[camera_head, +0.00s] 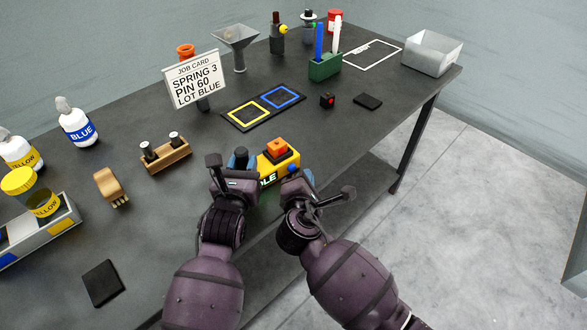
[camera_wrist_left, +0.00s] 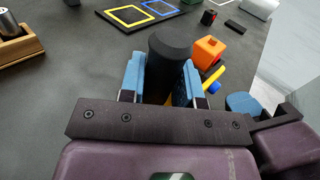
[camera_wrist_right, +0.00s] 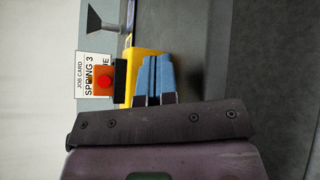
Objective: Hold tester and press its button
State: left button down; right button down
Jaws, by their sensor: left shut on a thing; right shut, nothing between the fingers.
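The tester (camera_head: 282,166) is a yellow box with an orange button (camera_head: 277,146) on a black base on top; part of a dark label shows on its front. In the left wrist view a dark round grip (camera_wrist_left: 170,45) stands beside the orange button (camera_wrist_left: 208,50). My left gripper (camera_head: 240,160) has its blue fingers shut around this grip, at the tester's left. My right gripper (camera_head: 298,176) is shut and empty at the tester's right front, below button height. In the right wrist view its closed fingertips (camera_wrist_right: 154,58) lie before the yellow body (camera_wrist_right: 136,62); the button (camera_wrist_right: 104,84) is off to the left.
A mat with yellow and blue squares (camera_head: 236,114) lies behind the tester. A job card (camera_head: 195,80), a wooden holder (camera_head: 165,156), a brush (camera_head: 110,187) and a small black box with a red top (camera_head: 327,101) stand around. The table's front edge is close to my arms.

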jog(key=shift+w+a, duration=0.25)
dwell(0.8)
jog(key=shift+w+a+r, duration=0.2)
jog(key=shift+a+r, duration=0.2)
jog(key=shift+r, duration=0.05)
dwell(1.4)
jog(key=shift+s+f, duration=0.1)
jog(key=shift+f, duration=0.05)
dwell(0.8)
jog(key=shift+s+d+f, duration=0.35)
jog(key=shift+s+d, duration=0.1)
jog(key=shift+s, duration=0.15)
jog(key=shift+s+d, duration=1.1)
jog(key=shift+d, duration=0.05)
